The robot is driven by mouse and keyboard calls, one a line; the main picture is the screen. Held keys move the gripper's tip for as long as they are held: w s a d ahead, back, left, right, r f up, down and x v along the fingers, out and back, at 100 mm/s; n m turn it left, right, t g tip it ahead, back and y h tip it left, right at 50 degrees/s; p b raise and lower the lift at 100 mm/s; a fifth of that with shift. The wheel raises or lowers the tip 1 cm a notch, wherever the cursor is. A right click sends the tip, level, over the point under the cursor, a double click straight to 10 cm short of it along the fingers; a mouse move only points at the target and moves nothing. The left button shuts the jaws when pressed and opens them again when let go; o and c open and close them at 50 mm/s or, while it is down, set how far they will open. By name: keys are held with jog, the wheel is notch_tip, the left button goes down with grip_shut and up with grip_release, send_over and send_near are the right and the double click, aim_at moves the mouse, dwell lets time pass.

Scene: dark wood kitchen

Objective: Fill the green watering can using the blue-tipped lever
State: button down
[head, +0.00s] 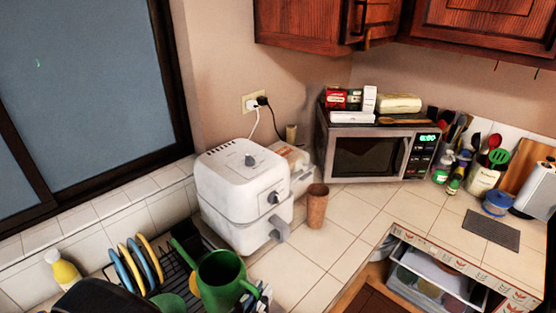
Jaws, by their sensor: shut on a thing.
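A green watering can (220,281) stands out at the bottom edge of the head view, in front of the white air fryer and at the right end of the dish rack. Its open round top faces up toward the camera and its lower part is cut off by the frame edge. I cannot make out whether it rests on something or is held. The blue-tipped lever does not show. I cannot pick out my gripper in this view; a dark rounded shape (100,298) at the bottom left is too unclear to name.
A dish rack (178,276) holds blue and yellow plates (138,262). A yellow bottle (62,269) stands by the window. A white air fryer (243,195) and brown cup (317,206) stand behind the can. A microwave (368,155) is farther back. An open drawer (437,280) is at right.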

jog(key=w+d+f+b, duration=0.2)
jog(key=w+d+f, duration=0.3)
jog(key=d, duration=0.5)
jog(key=w+d+f+b, duration=0.2)
jog(key=w+d+f, duration=0.3)
jog(key=w+d, duration=0.4)
jog(key=shift+d+f+m+h, duration=0.25)
jog(key=shift+d+m+h, duration=0.05)
jog(key=shift+d, duration=0.15)
